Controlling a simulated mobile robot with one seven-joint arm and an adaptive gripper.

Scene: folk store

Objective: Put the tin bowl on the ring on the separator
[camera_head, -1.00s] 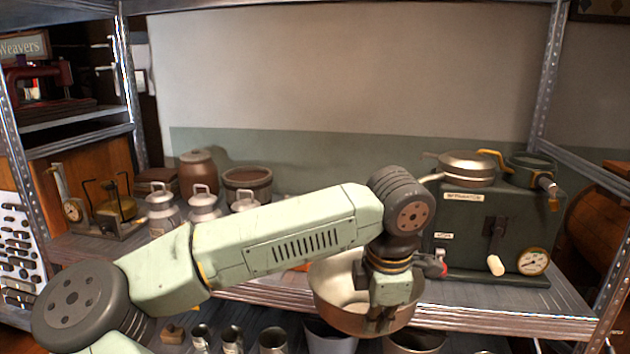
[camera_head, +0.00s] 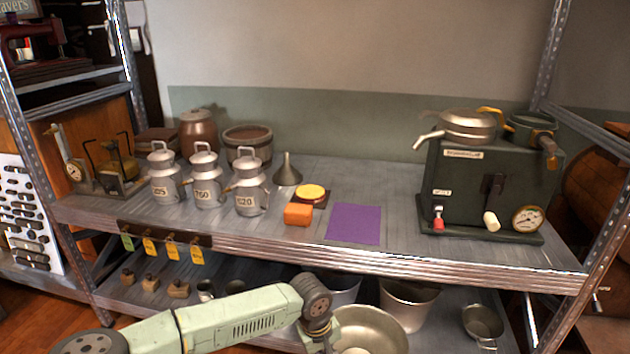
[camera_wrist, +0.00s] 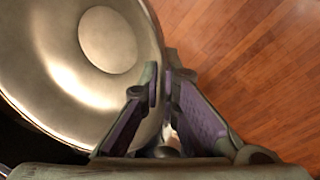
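The tin bowl (camera_head: 372,325) is at the bottom of the head view, in front of the shelves and cut off by the picture edge. My gripper (camera_wrist: 161,77) is shut on the bowl's rim, with one finger on either side of the wall. The bowl's inside (camera_wrist: 60,55) fills the left of the wrist view, with bare floor under it. In the head view my wrist hides part of the bowl's left side. The dark green separator (camera_head: 465,180) stands on the upper shelf at the right. Its dark ring (camera_head: 532,122) is at the top right, beside a spouted metal pan (camera_head: 467,125).
The upper shelf holds several milk cans (camera_head: 204,185), a funnel (camera_head: 287,172), an orange block (camera_head: 298,214) and a purple sheet (camera_head: 354,223). The shelf's front edge (camera_head: 400,262) lies above the bowl in the picture. A metal post (camera_head: 585,230) stands right of the separator.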

